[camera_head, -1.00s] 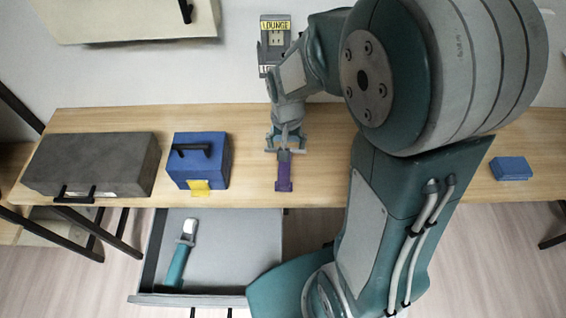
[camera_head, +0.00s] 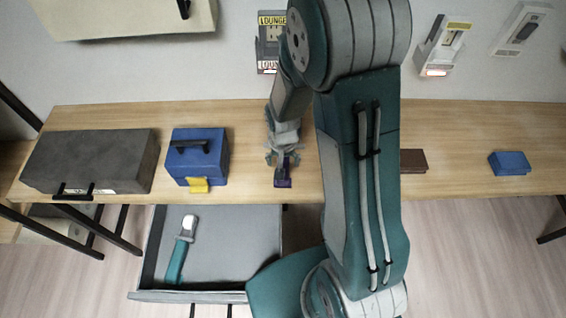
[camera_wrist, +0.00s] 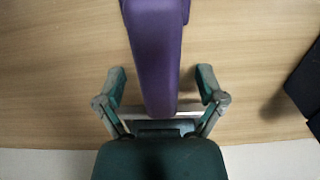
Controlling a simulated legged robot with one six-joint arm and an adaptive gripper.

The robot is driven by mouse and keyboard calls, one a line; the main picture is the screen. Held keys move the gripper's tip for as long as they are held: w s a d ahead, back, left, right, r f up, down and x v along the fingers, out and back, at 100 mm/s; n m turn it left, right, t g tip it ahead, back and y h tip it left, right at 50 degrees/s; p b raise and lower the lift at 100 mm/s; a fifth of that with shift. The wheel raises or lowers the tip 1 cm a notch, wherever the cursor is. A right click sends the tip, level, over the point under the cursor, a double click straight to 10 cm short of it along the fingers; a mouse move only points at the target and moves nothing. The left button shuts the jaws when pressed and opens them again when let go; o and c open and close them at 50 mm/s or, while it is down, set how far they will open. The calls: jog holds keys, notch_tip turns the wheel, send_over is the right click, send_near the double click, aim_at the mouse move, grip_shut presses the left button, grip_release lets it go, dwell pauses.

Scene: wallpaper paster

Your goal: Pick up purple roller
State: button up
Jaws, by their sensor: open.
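The purple roller (camera_head: 283,182) lies on the wooden table near its front edge, largely hidden by my gripper in the head view. In the wrist view the purple roller (camera_wrist: 157,50) runs from the top edge down between my two fingers. My gripper (camera_head: 282,163) is over the roller, with its tips pointing down toward the table. In the wrist view my gripper (camera_wrist: 161,84) is open, one finger on each side of the roller, with a gap on both sides.
A blue box (camera_head: 216,160) and a grey case (camera_head: 130,160) stand left on the table (camera_head: 245,130). An open drawer (camera_head: 235,245) below holds a teal-handled tool (camera_head: 178,255). A brown block (camera_head: 413,161) and small blue block (camera_head: 510,163) lie right. Wall switches are behind.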

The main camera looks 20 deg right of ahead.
jog(key=shift+f, duration=0.35)
jog(key=shift+f, duration=0.25)
dwell(0.3)
grip_shut()
